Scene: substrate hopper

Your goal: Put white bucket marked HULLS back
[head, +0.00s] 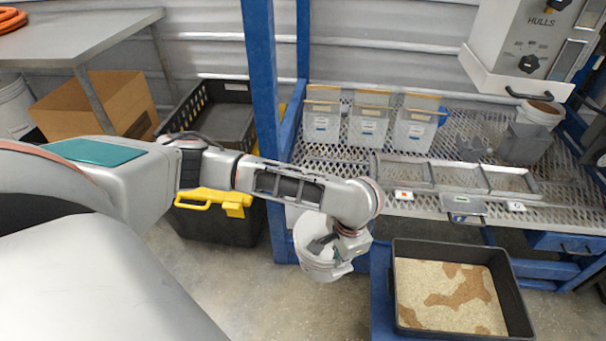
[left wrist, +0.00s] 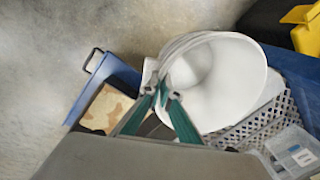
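A white bucket (head: 309,258) hangs in my left gripper (head: 333,254), above the concrete floor at the front left corner of the blue-framed rack. The gripper is shut on the bucket's rim, with one dark finger inside the mouth. In the left wrist view the bucket (left wrist: 228,85) is tilted, its inside looks empty, and the teal fingers (left wrist: 164,88) close at its rim. No marking on the bucket is readable. The word HULLS shows on a grey machine (head: 520,40) at the upper right. My right gripper is not in view.
A mesh shelf (head: 330,160) bears several clear bins (head: 368,125), a framed sieve tray (head: 455,177) and a white container (head: 541,112) below the machine. A black tray of pale substrate (head: 515,300) sits low in front. A black tote with yellow latches (head: 220,225) stands left.

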